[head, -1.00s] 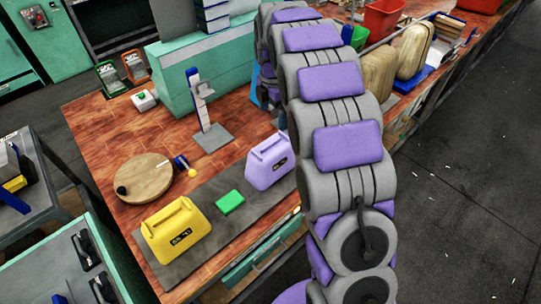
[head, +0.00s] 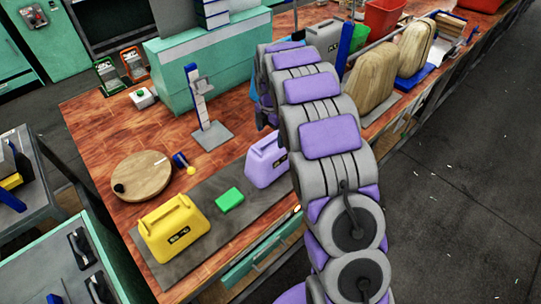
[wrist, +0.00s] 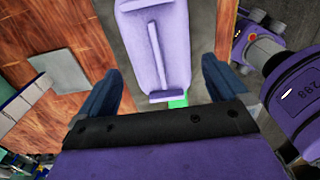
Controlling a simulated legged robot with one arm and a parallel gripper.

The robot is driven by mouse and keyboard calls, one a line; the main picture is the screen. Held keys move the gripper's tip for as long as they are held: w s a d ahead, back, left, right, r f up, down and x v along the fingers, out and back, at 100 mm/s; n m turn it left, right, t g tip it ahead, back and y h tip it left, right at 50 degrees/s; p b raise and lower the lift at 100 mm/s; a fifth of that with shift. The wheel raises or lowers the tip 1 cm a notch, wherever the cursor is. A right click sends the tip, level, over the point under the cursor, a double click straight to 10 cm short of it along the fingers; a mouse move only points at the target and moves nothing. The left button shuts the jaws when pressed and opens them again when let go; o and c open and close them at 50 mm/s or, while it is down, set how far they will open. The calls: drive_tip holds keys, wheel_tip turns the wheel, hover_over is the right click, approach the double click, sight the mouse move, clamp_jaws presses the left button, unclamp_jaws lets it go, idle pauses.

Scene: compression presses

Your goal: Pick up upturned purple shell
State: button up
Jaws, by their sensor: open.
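The light purple shell (head: 266,162), with a handle ridge on top, stands on a dark grey mat (head: 232,222) at the bench's front edge; my arm hides part of its right side. In the wrist view the purple shell (wrist: 155,45) lies ahead, in line with the gap between the fingers. My gripper (wrist: 161,66) is open and empty, with one dark blue finger on each side of that gap. It appears apart from the shell. In the head view my gripper is hidden behind my arm.
A green block (head: 229,198) and a yellow shell (head: 175,228) lie left of the purple shell on the mat. A round wooden board (head: 142,176) and a blue-and-white stand (head: 200,105) are farther back. Wooden pieces (head: 372,75) stand at right.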

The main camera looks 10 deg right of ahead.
sight(271, 140)
drive_tip(key=f+b, duration=0.1)
drive_tip(key=f, duration=0.5)
drive_tip(key=shift+w+b, duration=0.2)
drive_tip(key=shift+b, duration=0.15)
drive_tip(key=shift+c, duration=0.5)
drive_tip(key=c, duration=1.1)
drive_tip(key=shift+r, duration=0.15)
